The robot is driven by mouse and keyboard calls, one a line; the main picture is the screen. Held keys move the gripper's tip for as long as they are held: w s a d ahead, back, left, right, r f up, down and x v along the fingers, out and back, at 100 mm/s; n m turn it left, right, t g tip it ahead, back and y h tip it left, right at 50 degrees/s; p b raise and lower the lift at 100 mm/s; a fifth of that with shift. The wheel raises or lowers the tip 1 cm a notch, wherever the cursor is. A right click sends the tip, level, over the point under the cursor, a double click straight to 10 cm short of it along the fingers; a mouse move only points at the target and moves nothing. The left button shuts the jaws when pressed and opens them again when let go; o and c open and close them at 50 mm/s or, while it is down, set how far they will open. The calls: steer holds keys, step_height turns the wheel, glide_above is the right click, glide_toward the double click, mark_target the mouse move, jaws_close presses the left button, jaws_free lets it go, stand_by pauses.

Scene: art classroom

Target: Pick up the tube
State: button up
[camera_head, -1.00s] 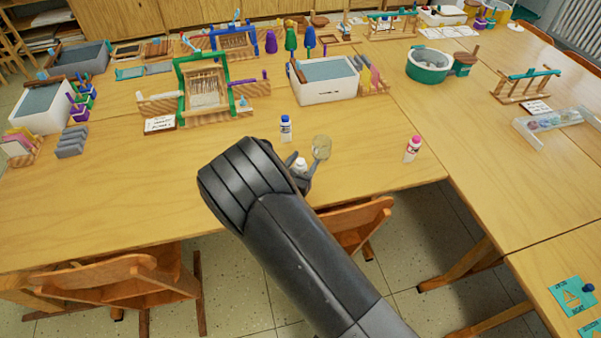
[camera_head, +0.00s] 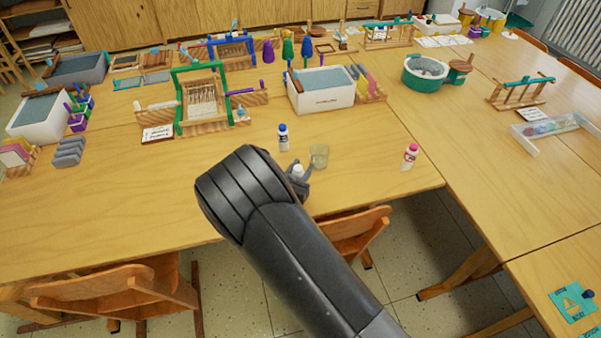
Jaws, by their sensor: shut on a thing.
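My gripper (camera_head: 299,174) is at the table's near side, partly hidden behind my dark arm. It is shut on a small white tube (camera_head: 297,171), of which only the upper part shows between the fingers. I cannot tell whether the tube touches the table. A white tube with a blue cap (camera_head: 283,138) stands upright just behind and left of the gripper. Another white tube with a pink cap (camera_head: 410,157) stands upright farther right.
A translucent yellowish cup (camera_head: 319,157) stands close to the gripper's right. A white bin (camera_head: 322,99) and a green-framed loom (camera_head: 203,98) are farther back. Wooden chairs (camera_head: 345,238) stand at the near edge. The table between the cup and the pink-capped tube is clear.

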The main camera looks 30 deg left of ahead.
steer(key=w+d+r, duration=0.2)
steer(key=d+r, duration=0.8)
steer(key=d, duration=0.1)
steer(key=shift+w+d, duration=0.2)
steer(key=shift+w, duration=0.1)
steer(key=shift+d+r, duration=0.1)
